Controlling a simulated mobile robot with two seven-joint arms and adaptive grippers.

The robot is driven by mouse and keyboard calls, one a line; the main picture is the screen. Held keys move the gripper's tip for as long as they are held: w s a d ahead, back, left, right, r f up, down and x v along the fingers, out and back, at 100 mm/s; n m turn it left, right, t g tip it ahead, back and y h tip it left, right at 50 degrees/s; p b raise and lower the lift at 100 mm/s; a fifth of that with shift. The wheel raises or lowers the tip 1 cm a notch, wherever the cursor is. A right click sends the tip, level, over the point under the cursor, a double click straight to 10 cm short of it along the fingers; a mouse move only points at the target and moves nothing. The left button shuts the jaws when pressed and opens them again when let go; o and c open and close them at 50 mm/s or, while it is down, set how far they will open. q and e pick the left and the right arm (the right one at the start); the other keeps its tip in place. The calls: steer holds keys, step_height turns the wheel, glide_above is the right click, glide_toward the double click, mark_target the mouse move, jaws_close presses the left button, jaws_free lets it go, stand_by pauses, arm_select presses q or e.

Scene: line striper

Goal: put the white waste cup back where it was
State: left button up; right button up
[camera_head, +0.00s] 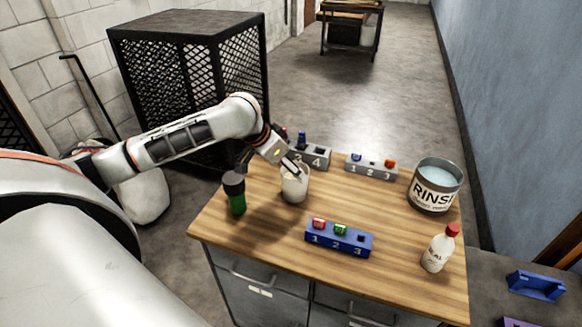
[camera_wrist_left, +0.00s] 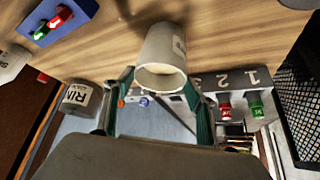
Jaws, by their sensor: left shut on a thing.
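The white waste cup (camera_head: 294,187) is at the left-middle of the wooden table in the head view, mouth up and nearly upright. My left gripper (camera_head: 289,166) reaches in from the left and is shut on the cup near its rim. In the left wrist view the cup (camera_wrist_left: 163,48) sits between the two fingers of my left gripper (camera_wrist_left: 158,84), with a pale label on its side. Whether its base touches the table I cannot tell. My right gripper is not in view.
A green bottle with a black top (camera_head: 235,193) stands left of the cup. A grey numbered rack (camera_head: 318,158) is behind it, partly hidden. A blue rack (camera_head: 340,240) is in front, another grey rack (camera_head: 371,170), a RINSE bucket (camera_head: 435,187) and a red-capped bottle (camera_head: 440,250) are right.

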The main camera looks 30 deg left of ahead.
arm_select(q)
steer(key=o, duration=2)
steer(key=shift+o, duration=0.2)
steer(key=v, duration=1.2)
